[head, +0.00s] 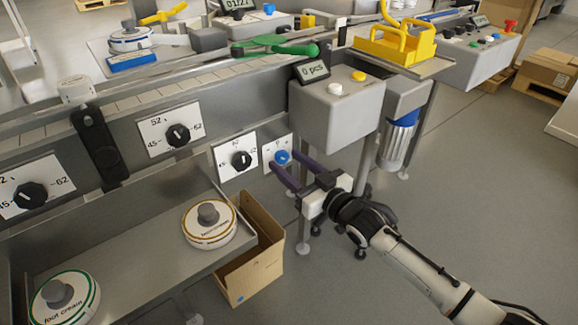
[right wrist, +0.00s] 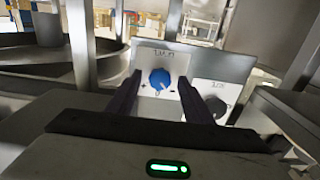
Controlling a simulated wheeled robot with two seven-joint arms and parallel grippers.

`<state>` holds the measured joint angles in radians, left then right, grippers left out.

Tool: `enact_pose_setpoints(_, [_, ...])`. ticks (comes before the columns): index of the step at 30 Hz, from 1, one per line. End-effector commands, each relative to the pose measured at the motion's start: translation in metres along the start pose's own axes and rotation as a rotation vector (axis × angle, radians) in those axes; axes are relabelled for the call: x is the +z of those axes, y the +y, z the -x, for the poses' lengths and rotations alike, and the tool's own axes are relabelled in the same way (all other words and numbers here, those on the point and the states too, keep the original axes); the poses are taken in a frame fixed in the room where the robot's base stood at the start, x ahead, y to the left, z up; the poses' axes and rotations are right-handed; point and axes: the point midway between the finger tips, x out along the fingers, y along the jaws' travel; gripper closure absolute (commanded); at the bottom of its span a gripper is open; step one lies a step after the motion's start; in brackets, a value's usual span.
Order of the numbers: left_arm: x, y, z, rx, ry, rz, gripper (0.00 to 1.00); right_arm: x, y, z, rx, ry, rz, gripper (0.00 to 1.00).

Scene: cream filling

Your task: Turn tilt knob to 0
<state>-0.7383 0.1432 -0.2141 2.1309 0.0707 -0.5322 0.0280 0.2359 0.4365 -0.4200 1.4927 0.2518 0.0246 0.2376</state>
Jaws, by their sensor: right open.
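A blue knob (head: 283,157) sits on a small white plate on the grey machine front, right of the black dial knobs. In the right wrist view the blue knob (right wrist: 160,79) shows a light pointer mark, with plus and minus signs beside it; its label is too small to read surely. My right gripper (head: 288,164) is open, its two dark fingers pointing at the blue knob, one on each side. I cannot tell whether they touch it. My left gripper is not in view.
A black dial knob (head: 241,159) is close left of the blue one; others (head: 178,135) (head: 31,195) are farther left. A grey box with a "0 pcs" display (head: 312,70) stands above right. A cardboard box (head: 262,270) stands below.

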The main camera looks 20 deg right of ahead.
Motion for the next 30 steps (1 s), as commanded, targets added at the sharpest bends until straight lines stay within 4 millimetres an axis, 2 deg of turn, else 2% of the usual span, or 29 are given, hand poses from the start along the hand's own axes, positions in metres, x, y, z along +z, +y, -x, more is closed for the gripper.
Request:
enact_pose_setpoints(10, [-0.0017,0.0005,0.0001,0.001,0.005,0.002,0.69,0.0003,-0.0006,-0.0045,-0.001,-0.001,-0.001,0.53])
enact_pose_setpoints(15, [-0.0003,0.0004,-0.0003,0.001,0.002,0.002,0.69,0.0003,-0.0005,-0.0043,0.000,-0.001,-0.001,0.82])
enact_pose_setpoints(18, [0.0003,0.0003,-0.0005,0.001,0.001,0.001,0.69,0.0003,-0.0005,-0.0042,-0.001,-0.001,-0.001,0.95])
enact_pose_setpoints(30, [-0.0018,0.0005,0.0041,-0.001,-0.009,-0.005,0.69,-0.0018,-0.0010,-0.0042,-0.001,-0.001,-0.099,0.95])
